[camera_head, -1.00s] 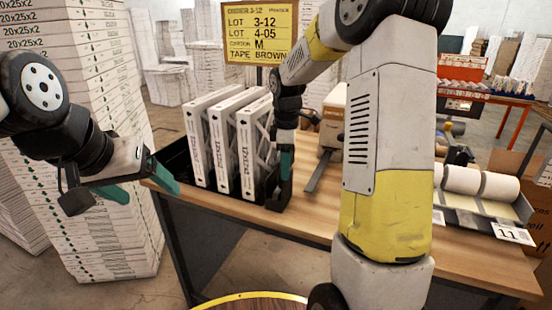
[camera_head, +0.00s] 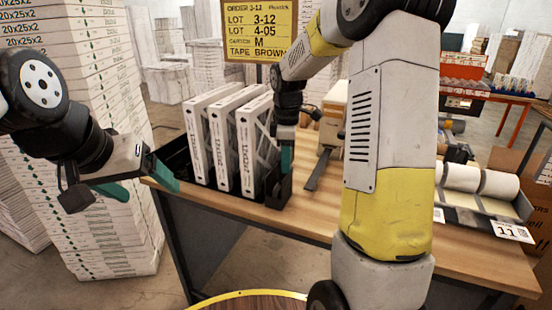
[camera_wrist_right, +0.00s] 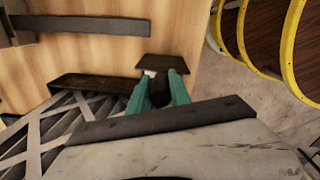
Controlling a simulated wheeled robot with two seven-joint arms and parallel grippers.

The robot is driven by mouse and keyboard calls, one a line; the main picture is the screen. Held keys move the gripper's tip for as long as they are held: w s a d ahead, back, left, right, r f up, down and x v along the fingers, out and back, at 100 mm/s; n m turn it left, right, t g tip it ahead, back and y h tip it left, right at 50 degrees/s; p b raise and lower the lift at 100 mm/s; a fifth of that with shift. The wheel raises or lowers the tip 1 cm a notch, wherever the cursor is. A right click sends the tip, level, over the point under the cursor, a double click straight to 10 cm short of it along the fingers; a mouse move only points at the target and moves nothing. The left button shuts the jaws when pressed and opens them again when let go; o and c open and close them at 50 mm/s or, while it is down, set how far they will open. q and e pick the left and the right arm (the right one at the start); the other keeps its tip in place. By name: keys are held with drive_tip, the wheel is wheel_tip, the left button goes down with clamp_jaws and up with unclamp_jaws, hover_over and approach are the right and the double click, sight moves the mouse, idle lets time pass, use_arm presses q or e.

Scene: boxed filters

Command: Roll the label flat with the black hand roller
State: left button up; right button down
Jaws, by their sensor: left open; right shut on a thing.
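In the head view my right gripper (camera_head: 284,160) is at the right end of the row of boxed filters, low over the near table edge. In the right wrist view its teal fingers (camera_wrist_right: 158,90) are closed around a dark piece, the black hand roller (camera_wrist_right: 160,96), mostly hidden between them. A small whitish patch shows by the fingertips; I cannot tell whether it is the label. Three white-framed filters (camera_head: 227,140) stand upright in a black tray (camera_head: 172,165). My left gripper (camera_head: 145,190) is open and empty, left of the table edge.
A dark flat bar (camera_head: 319,170) lies on the wooden table (camera_head: 310,215) right of my right gripper. A yellow order sign (camera_head: 260,30) stands behind. Stacked boxes (camera_head: 90,130) rise at left.

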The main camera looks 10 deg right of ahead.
drive_tip(key=shift+d+r, duration=0.1)
drive_tip(key=shift+r, duration=6.5)
